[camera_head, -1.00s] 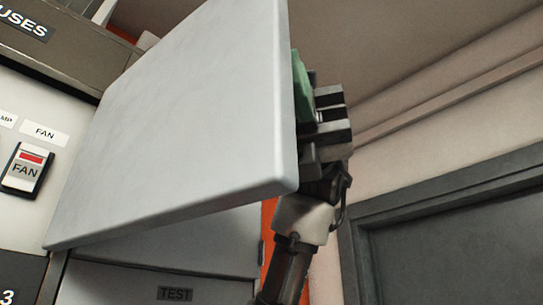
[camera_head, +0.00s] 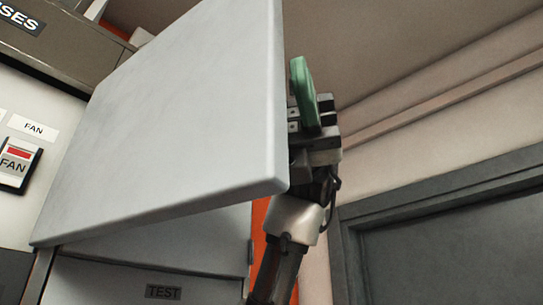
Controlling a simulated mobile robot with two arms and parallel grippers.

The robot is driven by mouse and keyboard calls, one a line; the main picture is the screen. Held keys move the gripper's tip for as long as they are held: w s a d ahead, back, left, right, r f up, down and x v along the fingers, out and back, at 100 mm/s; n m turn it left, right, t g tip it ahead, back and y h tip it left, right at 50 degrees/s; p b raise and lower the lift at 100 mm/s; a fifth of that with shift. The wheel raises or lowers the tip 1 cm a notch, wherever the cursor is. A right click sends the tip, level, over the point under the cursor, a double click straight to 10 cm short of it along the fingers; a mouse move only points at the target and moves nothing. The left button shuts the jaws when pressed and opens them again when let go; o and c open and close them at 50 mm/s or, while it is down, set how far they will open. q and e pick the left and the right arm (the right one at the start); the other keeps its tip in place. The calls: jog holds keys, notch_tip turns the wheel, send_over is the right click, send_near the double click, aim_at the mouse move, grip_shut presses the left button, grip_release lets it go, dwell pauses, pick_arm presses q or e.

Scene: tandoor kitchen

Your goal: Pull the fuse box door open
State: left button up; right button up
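The fuse box door (camera_head: 170,130) is a large light grey panel. It stands swung well open, away from the fuse panel at left, and fills the middle of the head view. My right gripper (camera_head: 308,118) is just beyond the door's free right edge, partly hidden behind it. A green bar (camera_head: 303,85) stands up at its fingers, with a narrow gap between the bar and the door edge. I cannot tell whether the fingers are closed on the bar, or whether it joins the door. My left gripper is not in view.
The fuse panel at left carries a FAN switch (camera_head: 17,164) with a red mark. A lower grey panel with a TEST label (camera_head: 163,292) is below the door. A dark framed door (camera_head: 450,255) is at right. Wall space right of my gripper looks clear.

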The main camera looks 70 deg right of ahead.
jog(key=w+d+b, duration=0.1)
jog(key=d, duration=0.8)
jog(key=shift+w+d, duration=0.15)
jog(key=shift+d, duration=0.25)
